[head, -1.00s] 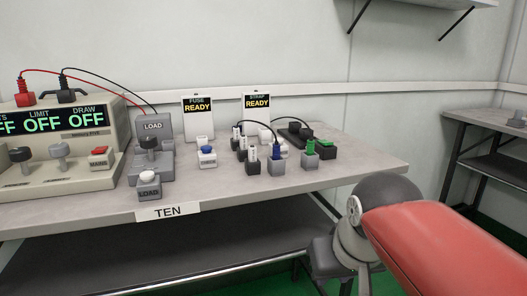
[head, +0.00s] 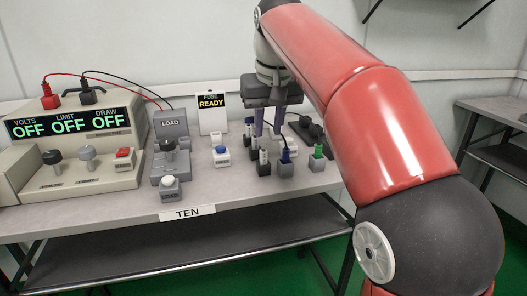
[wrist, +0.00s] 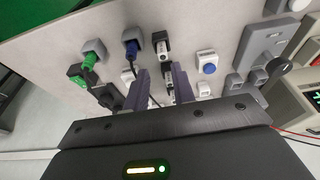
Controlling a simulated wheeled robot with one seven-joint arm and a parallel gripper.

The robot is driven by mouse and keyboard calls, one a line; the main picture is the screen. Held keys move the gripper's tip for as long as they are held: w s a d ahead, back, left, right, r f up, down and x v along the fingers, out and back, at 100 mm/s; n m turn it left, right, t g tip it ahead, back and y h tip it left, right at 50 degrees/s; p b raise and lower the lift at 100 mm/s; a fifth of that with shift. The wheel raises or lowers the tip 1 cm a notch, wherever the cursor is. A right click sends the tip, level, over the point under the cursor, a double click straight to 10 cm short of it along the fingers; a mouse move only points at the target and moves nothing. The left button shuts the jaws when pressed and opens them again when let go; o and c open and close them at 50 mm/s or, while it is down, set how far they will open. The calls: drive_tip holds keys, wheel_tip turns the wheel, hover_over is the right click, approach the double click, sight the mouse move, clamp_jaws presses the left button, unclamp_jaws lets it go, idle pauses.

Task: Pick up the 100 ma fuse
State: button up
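Several small dark holders with white-topped fuse pieces stand in a group on the bench; the front one (head: 264,165) shows in the head view and also in the wrist view (wrist: 161,46). Their markings are too small to read, so I cannot tell which is 100 mA. My gripper (head: 267,127) points down above this group, partly hiding the rear holders. In the wrist view its two fingers (wrist: 160,74) are apart, with part of a rear holder seen between them. I see nothing gripped.
Close by stand a blue plug in a grey block (head: 286,165), a green plug in a grey block (head: 318,160) and a white box with a blue button (head: 221,156). A FUSE READY sign (head: 211,114), a LOAD unit (head: 170,150) and a power supply (head: 75,140) stand leftward.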

sight(264, 152)
drive_tip(key=b+x, duration=0.1)
drive_tip(key=x, duration=0.2)
drive_tip(key=b+x, duration=0.1)
drive_tip(key=x, duration=0.3)
drive_tip(key=shift+w+a+f, duration=0.1)
drive_tip(key=shift+a+f, duration=0.15)
drive_tip(key=shift+f, duration=0.05)
drive_tip(key=shift+c, duration=0.4)
clamp_jaws()
